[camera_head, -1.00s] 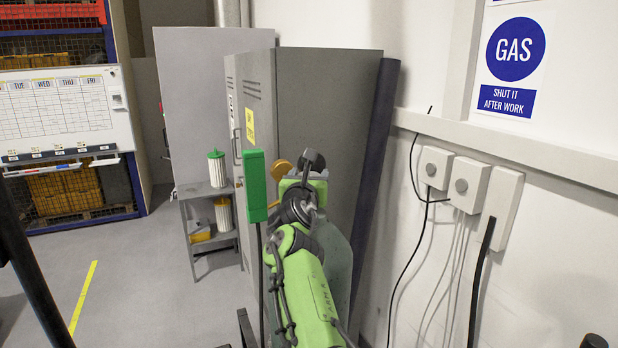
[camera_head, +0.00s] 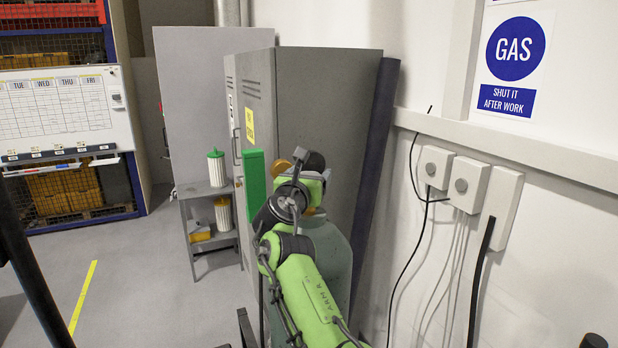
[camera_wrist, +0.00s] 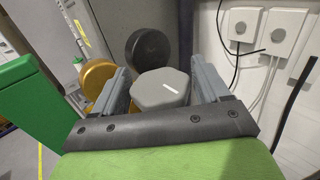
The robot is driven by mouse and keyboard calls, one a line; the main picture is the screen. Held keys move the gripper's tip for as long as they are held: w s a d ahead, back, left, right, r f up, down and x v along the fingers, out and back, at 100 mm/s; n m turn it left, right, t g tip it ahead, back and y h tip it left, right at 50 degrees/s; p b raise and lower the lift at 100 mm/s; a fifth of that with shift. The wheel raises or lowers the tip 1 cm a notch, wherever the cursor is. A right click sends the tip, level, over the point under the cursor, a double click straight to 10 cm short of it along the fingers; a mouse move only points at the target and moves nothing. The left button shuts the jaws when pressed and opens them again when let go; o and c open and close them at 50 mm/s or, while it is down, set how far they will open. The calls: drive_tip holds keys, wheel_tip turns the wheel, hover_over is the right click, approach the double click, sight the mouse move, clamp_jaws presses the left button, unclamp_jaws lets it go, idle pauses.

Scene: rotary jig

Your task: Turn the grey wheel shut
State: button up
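The grey wheel (camera_wrist: 160,90), a many-sided knob with a pale mark on top, shows in the wrist view between the two fingers of my gripper (camera_wrist: 163,78). The fingers stand apart, one on each side of it; firm contact cannot be made out. A black wheel (camera_wrist: 148,48) lies just beyond it, and a yellow wheel (camera_wrist: 98,78) is to the left, behind the left finger. In the head view my gripper (camera_head: 305,180) is at the top of the grey-green cylinder (camera_head: 337,245). The grey wheel cannot be made out there.
A green upright block (camera_head: 254,176) stands close left of my gripper. A grey cabinet (camera_head: 320,85) is behind, and the wall with several grey-white boxes (camera_head: 468,183) and hanging cables is at right. A small shelf (camera_head: 212,240) stands left; the floor there is clear.

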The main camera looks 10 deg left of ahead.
drive_tip(key=shift+o, duration=0.7)
drive_tip(key=shift+f, duration=0.1)
drive_tip(key=shift+s+b, duration=0.15)
drive_tip(key=shift+b, duration=0.3)
drive_tip(key=s+b, duration=1.4)
drive_tip(key=s, duration=0.1)
drive_tip(key=shift+s+a+b, duration=0.25)
drive_tip(key=shift+a+b, duration=0.05)
drive_tip(key=shift+a, duration=0.05)
